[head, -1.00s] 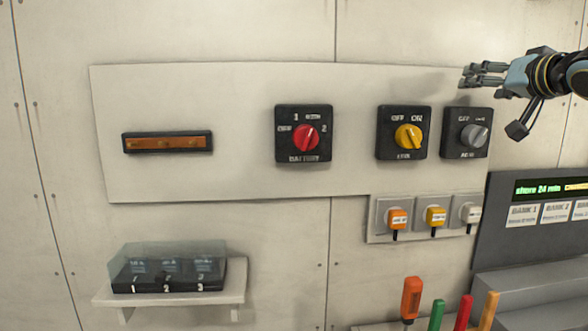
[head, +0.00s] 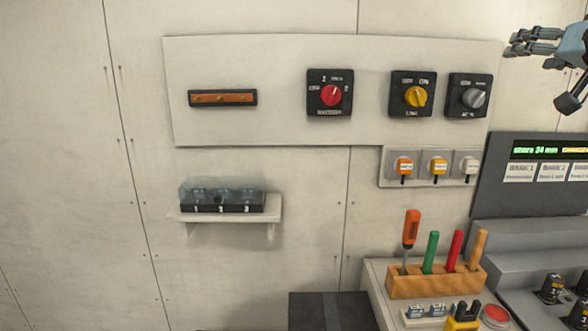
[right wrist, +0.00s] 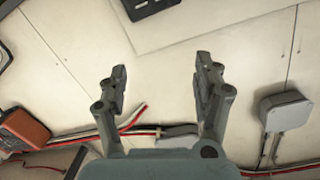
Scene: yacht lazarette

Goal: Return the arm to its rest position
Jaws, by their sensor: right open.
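My right gripper (head: 532,42) is at the upper right of the head view, in front of the wall and a little right of the panel's top right corner. In the right wrist view its two fingers (right wrist: 160,85) stand wide apart with nothing between them. It touches no switch. The grey AC switch (head: 473,96) is below and left of it. My left gripper is in neither view.
The wall panel (head: 270,75) also carries a red battery switch (head: 331,94), a yellow switch (head: 416,95) and an orange bar (head: 222,98). Below are a shelf with a clear-covered box (head: 222,195), a wooden tool rack (head: 435,282) and a dark display unit (head: 530,165).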

